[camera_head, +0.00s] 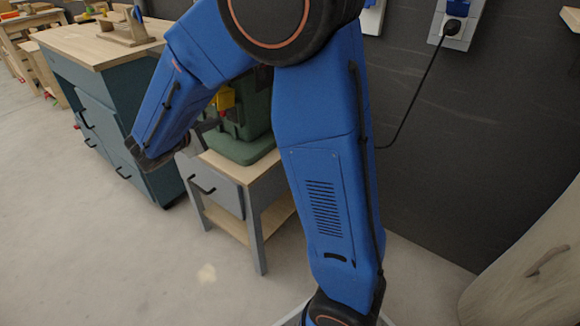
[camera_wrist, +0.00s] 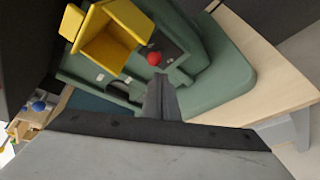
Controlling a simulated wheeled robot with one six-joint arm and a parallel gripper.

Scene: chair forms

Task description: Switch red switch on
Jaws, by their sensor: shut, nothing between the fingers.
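The red switch (camera_wrist: 154,58) is a small round red knob on the dark control panel of a green machine (camera_wrist: 215,70) in the wrist view. A yellow flap or open box (camera_wrist: 108,38) stands beside it to the left. My gripper (camera_wrist: 160,80) is shut and empty, its fingertips pointing toward the red switch and just below it in the picture. Whether they touch it I cannot tell. In the head view the green machine (camera_head: 243,146) and the yellow part (camera_head: 224,98) show partly behind my blue arm; I cannot make out the switch clearly there.
The machine stands on a small wood-topped table (camera_head: 246,170) with a grey drawer. A dark teal cabinet (camera_head: 95,110) with a wooden top is at left. A cable (camera_head: 410,100) hangs from a wall socket at right. The floor in front is clear.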

